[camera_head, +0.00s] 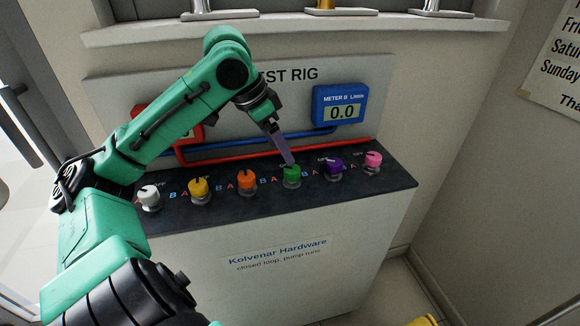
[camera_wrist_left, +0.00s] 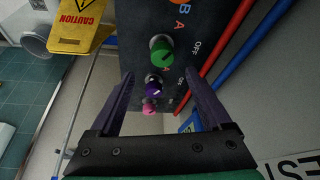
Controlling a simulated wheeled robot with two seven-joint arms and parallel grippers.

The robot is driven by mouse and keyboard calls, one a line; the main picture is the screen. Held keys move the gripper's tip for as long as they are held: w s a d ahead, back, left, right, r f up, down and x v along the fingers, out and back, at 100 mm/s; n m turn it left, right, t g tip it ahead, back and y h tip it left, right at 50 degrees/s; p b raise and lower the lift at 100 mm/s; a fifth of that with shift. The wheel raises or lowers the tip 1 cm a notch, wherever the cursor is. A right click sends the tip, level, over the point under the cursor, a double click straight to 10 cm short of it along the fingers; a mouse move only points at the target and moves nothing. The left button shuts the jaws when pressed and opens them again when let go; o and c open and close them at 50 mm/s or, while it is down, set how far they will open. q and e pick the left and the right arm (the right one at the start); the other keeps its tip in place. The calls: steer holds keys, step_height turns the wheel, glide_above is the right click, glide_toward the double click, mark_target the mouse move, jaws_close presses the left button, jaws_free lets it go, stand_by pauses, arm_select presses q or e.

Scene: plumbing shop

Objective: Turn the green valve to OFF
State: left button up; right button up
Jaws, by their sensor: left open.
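The green valve (camera_head: 292,172) is a round knob in the row of valves on the dark top of the test rig. The green valve (camera_wrist_left: 161,50) also shows in the left wrist view, with an OFF label (camera_wrist_left: 196,47) beside it. Which way its dark mark points is too small to tell surely. My left gripper (camera_head: 290,161) is above the green valve, fingers pointing down. In the left wrist view the left gripper (camera_wrist_left: 158,76) is open, and the valve shows beyond the gap between its fingertips. Contact cannot be told. My right gripper is not in view.
White (camera_head: 149,197), yellow (camera_head: 198,187), orange (camera_head: 246,180), purple (camera_head: 333,167) and pink (camera_head: 372,161) valves share the row. Red (camera_head: 240,155) and blue (camera_head: 270,139) pipes run behind. A blue meter (camera_head: 340,106) reads 0.0. A yellow caution sign (camera_wrist_left: 75,30) stands on the floor.

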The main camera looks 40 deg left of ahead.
mark_target(291, 168)
arm_select(q)
steer(key=x, duration=0.7)
steer(key=shift+w+a+f, duration=0.1)
steer(key=shift+w+f, duration=0.1)
steer(key=shift+f, duration=0.15)
steer(key=shift+w+f, duration=0.1)
steer(key=shift+f, duration=0.1)
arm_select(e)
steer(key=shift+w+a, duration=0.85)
